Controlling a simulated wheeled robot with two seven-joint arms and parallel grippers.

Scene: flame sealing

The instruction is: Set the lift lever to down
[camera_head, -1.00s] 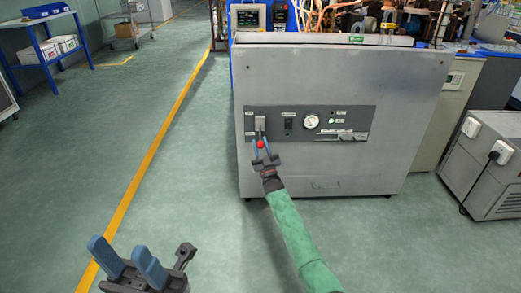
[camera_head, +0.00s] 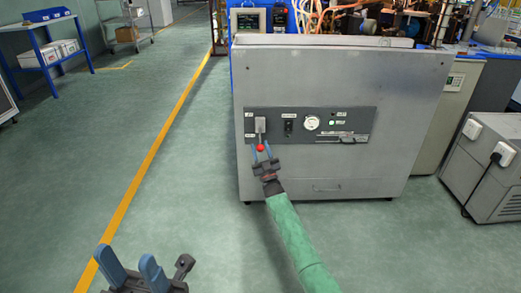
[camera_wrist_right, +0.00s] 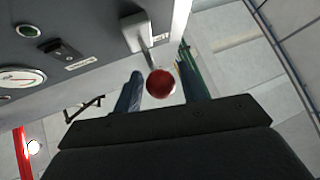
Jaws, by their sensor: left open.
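The lift lever has a red ball knob (camera_head: 260,148) and hangs below its grey mount (camera_head: 260,125) at the left end of the dark control panel. In the right wrist view the red ball (camera_wrist_right: 160,83) sits at the end of a short rod, pointing away from the panel face. My right gripper (camera_head: 261,149) has its two blue fingers on either side of the ball. In the wrist view the fingers (camera_wrist_right: 161,88) look apart, with narrow gaps beside the ball. My left gripper (camera_head: 126,258) is open and empty above the floor, far from the panel.
The control panel (camera_head: 355,125) also carries a dark switch (camera_head: 289,126), a round gauge (camera_head: 312,122) and indicator lamps, on the front of a grey cabinet (camera_head: 330,75). A grey unit (camera_head: 487,155) stands at right. The floor at left is clear around a yellow line (camera_head: 150,165).

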